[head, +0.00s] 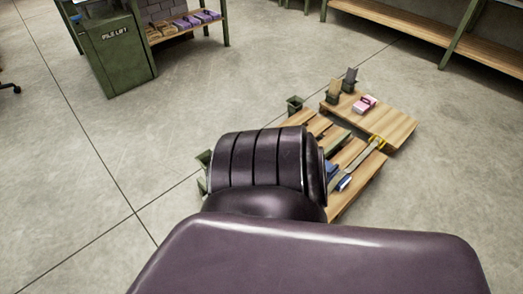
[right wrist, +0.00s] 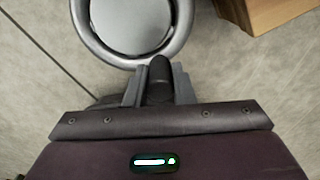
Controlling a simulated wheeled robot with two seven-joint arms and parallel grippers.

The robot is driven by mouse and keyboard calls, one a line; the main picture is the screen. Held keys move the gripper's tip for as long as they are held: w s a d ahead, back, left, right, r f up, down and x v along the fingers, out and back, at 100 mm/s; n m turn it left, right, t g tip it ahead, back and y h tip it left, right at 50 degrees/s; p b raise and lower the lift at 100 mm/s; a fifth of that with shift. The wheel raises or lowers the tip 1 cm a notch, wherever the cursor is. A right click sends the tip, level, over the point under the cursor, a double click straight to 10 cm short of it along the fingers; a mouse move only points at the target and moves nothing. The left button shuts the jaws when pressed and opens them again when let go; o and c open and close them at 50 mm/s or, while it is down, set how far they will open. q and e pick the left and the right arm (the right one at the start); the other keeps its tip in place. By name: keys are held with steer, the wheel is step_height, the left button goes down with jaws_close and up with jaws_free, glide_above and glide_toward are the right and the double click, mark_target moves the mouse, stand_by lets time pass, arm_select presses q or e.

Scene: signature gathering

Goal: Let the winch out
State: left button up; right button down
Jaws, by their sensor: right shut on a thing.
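In the right wrist view, a round grey metal wheel (right wrist: 181,33) with a paler disc inside its rim sits at the top. A dark rounded knob (right wrist: 159,78) stands at the wheel's near edge. My right gripper (right wrist: 158,90) is shut on this knob, with one grey finger on each side of it. Whether the wheel belongs to the winch cannot be told from this view. In the head view, a green cabinet lettered "FILE LIFT" (head: 115,55) stands at the upper left. The right gripper and the wheel do not show there, and my left gripper is in neither view.
A wooden platform (head: 400,125) bears a pink object (head: 364,103); a slatted wooden one (head: 350,200) beside it bears tools. A wooden block edge (right wrist: 270,12) shows in the right wrist view. Shelves (head: 450,30) line the back. My dark arm parts hide the lower middle.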

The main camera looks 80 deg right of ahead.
steer(key=shift+s+d, duration=0.1)
steer(key=shift+s, duration=0.05)
steer(key=c, duration=1.2)
jaws_free()
steer(key=shift+c, duration=0.2)
steer(key=shift+r, duration=0.15)
step_height(320, 180, up, 8)
steer(key=p, duration=0.4)
steer(key=shift+f, duration=0.25)
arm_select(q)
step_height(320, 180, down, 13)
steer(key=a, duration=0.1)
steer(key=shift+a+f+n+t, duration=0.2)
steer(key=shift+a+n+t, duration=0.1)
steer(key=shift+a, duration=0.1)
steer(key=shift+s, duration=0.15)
